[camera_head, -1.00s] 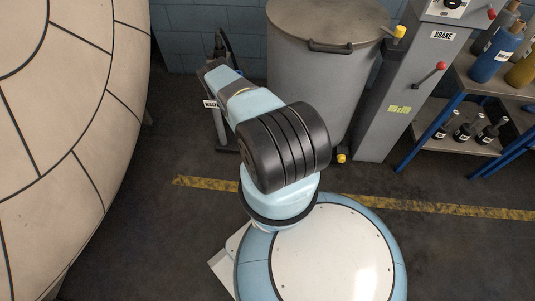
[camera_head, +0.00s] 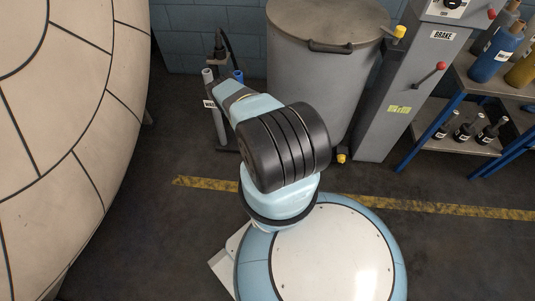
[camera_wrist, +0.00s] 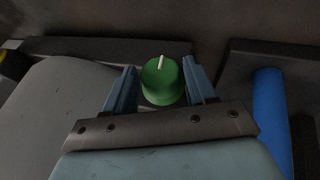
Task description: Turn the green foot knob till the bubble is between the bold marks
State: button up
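The green foot knob (camera_wrist: 162,82) shows in the wrist view, a round knob with a white pointer line aimed up and slightly right. My gripper (camera_wrist: 160,66) has its two blue fingers apart on either side of the knob. A narrow gap shows at the left finger; the right finger looks very near the knob's edge, and I cannot tell whether it touches. In the head view the gripper and the green knob are hidden behind my arm. No bubble or bold marks show in either view.
A grey lidded drum (camera_head: 315,85) stands behind my arm, with the grey brake column (camera_head: 405,95) at its right. A grey upright tube (camera_head: 216,120) and a blue one (camera_head: 238,76) stand at its left. A large pale vessel (camera_head: 70,130) fills the left. Dark floor lies between.

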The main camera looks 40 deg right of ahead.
jog(key=c, duration=0.7)
jog(key=shift+s, duration=0.1)
jog(key=shift+s+d+m+t+y, duration=0.1)
jog(key=shift+d+m+t+y, duration=0.05)
jog(key=shift+t+y, duration=0.4)
jog(key=shift+s+d+m+t+y, duration=0.1)
jog(key=shift+m+t+y, duration=0.05)
jog(key=shift+t+y, duration=0.35)
jog(key=shift+s+d+f+m+t+y, duration=0.15)
jog(key=shift+m+t+y, duration=0.1)
jog(key=shift+t+y, duration=0.55)
jog(key=shift+s+d+r+m+t+y, duration=0.1)
jog(key=shift+m+t+y, duration=0.1)
jog(key=shift+t+y, duration=0.65)
jog(key=shift+s+d+f+m+t+y, duration=0.2)
jog(key=shift+t+y, duration=0.3)
jog(key=shift+t, duration=0.6)
jog(key=shift+m+t+y, duration=0.25)
jog(key=shift+t+y, duration=0.05)
jog(key=shift+t, duration=0.3)
